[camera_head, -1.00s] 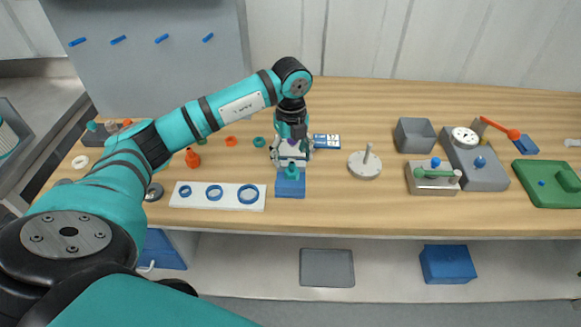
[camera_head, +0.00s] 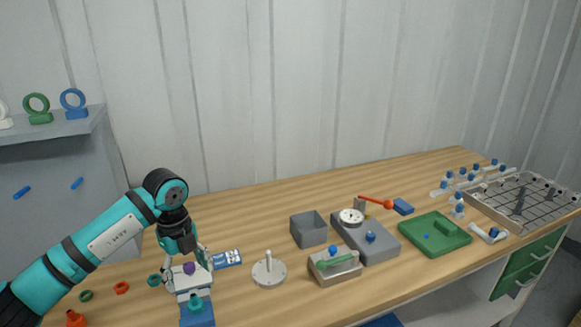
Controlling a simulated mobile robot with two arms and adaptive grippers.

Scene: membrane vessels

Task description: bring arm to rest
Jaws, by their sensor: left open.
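My left arm comes in from the left, teal with black joints. Its left gripper (camera_head: 189,270) points down over the table, with its fingers apart. Between and below the fingers is a white piece with a purple knob (camera_head: 189,268). Just in front stands a blue block (camera_head: 198,313) with a teal knob on top. Whether the fingers touch the white piece I cannot tell. My right gripper is not in view.
A white disc with a peg (camera_head: 269,271), a grey open box (camera_head: 308,229), a grey gauge unit (camera_head: 374,246) and a green tray (camera_head: 434,234) stand to the right. A wire rack (camera_head: 525,201) is at the far right. The back strip of table (camera_head: 270,198) is clear.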

